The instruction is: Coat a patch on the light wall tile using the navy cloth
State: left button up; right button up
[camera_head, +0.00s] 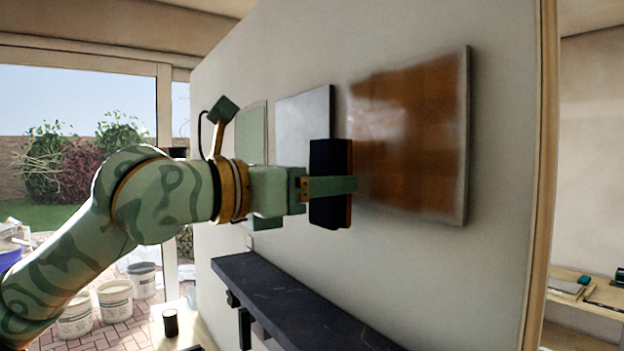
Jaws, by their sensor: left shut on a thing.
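My left gripper (332,187) is shut on the navy cloth (329,160), a dark, thick upright pad with a brown edge on its right side. The cloth is held in front of the wall, at the left edge of the right-hand tile (465,150). That tile has a pale grey rim, and a streaky glossy brown patch covers much of its face. I cannot tell whether the cloth touches it. A plain light grey tile (302,115) hangs to its left, partly hidden by the cloth and gripper. My right gripper is out of view.
A green tile (251,135) hangs farther left on the wall (440,270). A dark shelf (290,300) juts out below the tiles. A dark cup (170,322) stands on a pale surface at lower left. White buckets (115,302) stand outside on paving.

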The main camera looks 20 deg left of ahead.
aim_at(373, 185)
pick_arm(q)
jog(key=shift+x, duration=0.9)
dwell(0.4)
jog(key=s+d+b, duration=0.2)
jog(key=shift+s+d+f, duration=0.1)
jog(key=shift+d, duration=0.2)
jog(key=shift+s+d+b, duration=0.2)
jog(key=shift+d+b, duration=0.05)
jog(key=shift+b, duration=0.5)
jog(key=shift+w+a, duration=1.35)
jog(key=shift+a, duration=0.2)
jog(key=shift+b, duration=0.3)
